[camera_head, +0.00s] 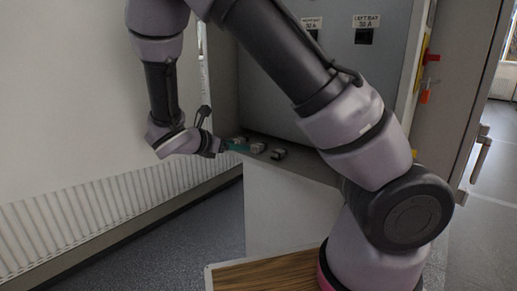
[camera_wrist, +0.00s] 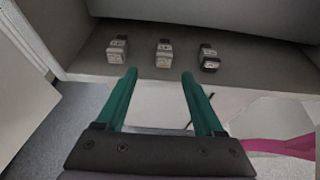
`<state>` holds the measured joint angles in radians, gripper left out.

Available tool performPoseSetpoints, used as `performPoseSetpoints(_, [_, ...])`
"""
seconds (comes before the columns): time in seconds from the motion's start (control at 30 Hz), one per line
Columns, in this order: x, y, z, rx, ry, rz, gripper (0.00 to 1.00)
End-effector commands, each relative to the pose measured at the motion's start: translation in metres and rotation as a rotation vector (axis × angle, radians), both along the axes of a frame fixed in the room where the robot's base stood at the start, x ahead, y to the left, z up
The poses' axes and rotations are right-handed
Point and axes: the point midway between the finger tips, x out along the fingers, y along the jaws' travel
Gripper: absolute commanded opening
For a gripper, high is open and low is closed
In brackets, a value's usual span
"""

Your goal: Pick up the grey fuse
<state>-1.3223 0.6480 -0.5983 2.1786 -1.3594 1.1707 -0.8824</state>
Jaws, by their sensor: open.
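Three small block-shaped fuses stand in a row on the cabinet ledge. In the wrist view, the left fuse (camera_wrist: 117,50) and the middle fuse (camera_wrist: 164,54) look greyish, and the right fuse (camera_wrist: 209,60) looks darker with a pale face. I cannot tell for certain which one is the grey fuse. My gripper (camera_wrist: 159,72) is open with nothing between its green fingers. The fingertips point toward the ledge, with the middle fuse lined up between them and apart from them. In the head view, my gripper (camera_head: 240,147) is beside the fuses, partly hiding them.
The ledge (camera_head: 310,163) belongs to a grey cabinet (camera_head: 270,90) whose back panel rises behind the fuses. Black sockets (camera_head: 364,37) sit high on that panel. A white radiator (camera_head: 100,215) runs along the left wall. A wooden top (camera_head: 265,275) is in front.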

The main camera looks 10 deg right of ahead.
Motion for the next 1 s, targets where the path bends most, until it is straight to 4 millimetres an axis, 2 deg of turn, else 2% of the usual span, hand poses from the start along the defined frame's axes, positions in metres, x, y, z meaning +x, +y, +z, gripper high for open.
performPoseSetpoints(0.03, [0.004, -0.007, -0.004, -0.002, 0.001, -0.004, 0.7])
performPoseSetpoints(0.27, [0.014, -0.023, -0.011, 0.001, 0.0, -0.002, 0.7])
performPoseSetpoints(0.6, [0.034, -0.059, -0.028, 0.001, 0.0, -0.004, 0.7])
performPoseSetpoints(0.9, [0.037, -0.063, -0.029, 0.004, -0.001, -0.003, 0.7])
performPoseSetpoints(0.97, [0.036, -0.063, -0.029, 0.004, -0.001, -0.003, 0.47])
performPoseSetpoints(1.0, [0.036, -0.063, -0.029, 0.004, -0.001, -0.003, 0.32])
